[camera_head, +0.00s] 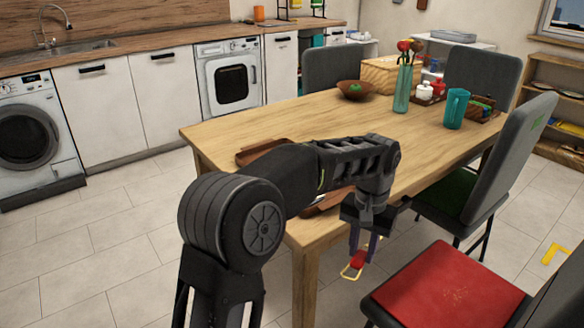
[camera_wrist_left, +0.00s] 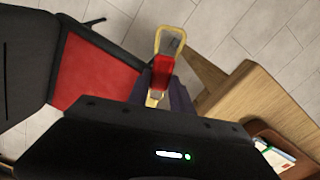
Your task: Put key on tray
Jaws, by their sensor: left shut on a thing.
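The key (camera_wrist_left: 163,72), red with a gold loop, is between my left gripper's fingers in the left wrist view. In the head view my left gripper (camera_head: 363,246) is shut on the key (camera_head: 356,262) and holds it beyond the table's near right edge, close to the red chair. A brown tray (camera_head: 258,151) lies on the table, largely hidden behind my left arm. The brown tray (camera_wrist_left: 262,129) also shows at the lower right of the left wrist view, with white, blue and red flat items in it. My right gripper is not in view.
The wooden table (camera_head: 270,122) has bare top around its middle. A chair with a red seat (camera_head: 445,290) stands at the near right; another chair (camera_head: 480,165) stands behind it. A brown bowl (camera_head: 356,90), teal vase (camera_head: 402,92) and teal pitcher (camera_head: 455,108) stand at the far side.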

